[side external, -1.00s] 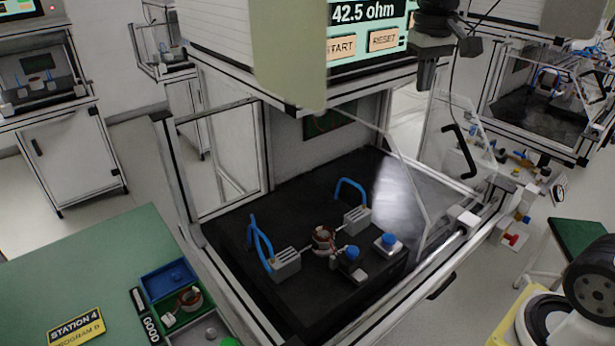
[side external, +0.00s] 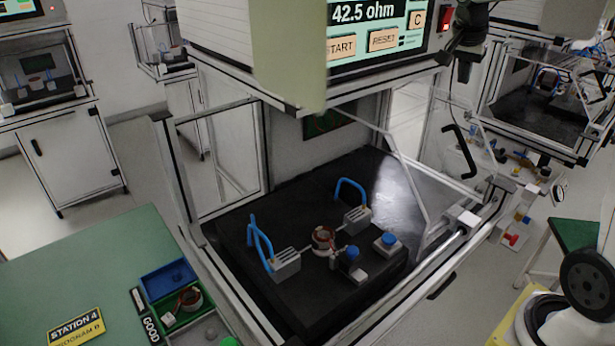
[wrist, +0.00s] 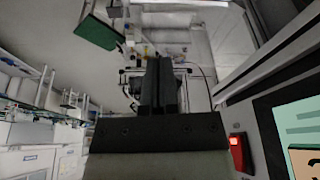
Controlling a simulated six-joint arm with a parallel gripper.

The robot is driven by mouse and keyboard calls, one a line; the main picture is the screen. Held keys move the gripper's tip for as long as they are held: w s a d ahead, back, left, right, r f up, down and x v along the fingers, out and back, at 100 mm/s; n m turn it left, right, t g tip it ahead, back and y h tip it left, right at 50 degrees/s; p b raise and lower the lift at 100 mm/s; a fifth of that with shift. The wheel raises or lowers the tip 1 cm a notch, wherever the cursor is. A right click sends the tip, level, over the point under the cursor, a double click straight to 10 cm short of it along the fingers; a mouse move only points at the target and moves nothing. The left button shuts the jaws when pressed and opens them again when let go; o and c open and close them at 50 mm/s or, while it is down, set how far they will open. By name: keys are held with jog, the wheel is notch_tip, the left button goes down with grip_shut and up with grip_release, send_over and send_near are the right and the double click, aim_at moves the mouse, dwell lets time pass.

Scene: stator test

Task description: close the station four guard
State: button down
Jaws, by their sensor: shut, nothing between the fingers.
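The station four guard is a clear framed panel (side external: 409,183) at the right, open side of the test cabinet. It stands tilted up and outward, with a black handle (side external: 467,155) at its outer edge. The cabinet opening below is uncovered. My gripper (side external: 464,74) is shut and empty, above the guard handle and apart from it, beside the cabinet's upper housing. Its two dark fingers (wrist: 167,80) lie together in the wrist view. A copper-wound stator (side external: 323,239) sits on the black bed between two grey clamps with blue levers.
The housing carries a screen (side external: 372,30) reading 42.5 ohm and a red switch (side external: 446,18), close beside my gripper. The switch also shows in the wrist view (wrist: 238,152). A green table (side external: 90,260) with part bins stands front left. A cable hangs near the guard handle.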

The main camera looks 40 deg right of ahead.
jog(key=shift+f, duration=1.2)
send_over(453, 136)
jog(key=a, duration=0.1)
jog(key=shift+s+a+f, duration=0.1)
jog(key=shift+f, duration=2.3)
jog(key=shift+s+a+f, duration=0.1)
jog(key=shift+f, duration=2.25)
jog(key=a, duration=3.5)
jog(key=shift+a, duration=0.4)
jog(key=shift+w+a+r, duration=0.1)
jog(key=v, duration=0.9)
jog(key=shift+r, duration=0.45)
jog(key=shift+d, duration=0.25)
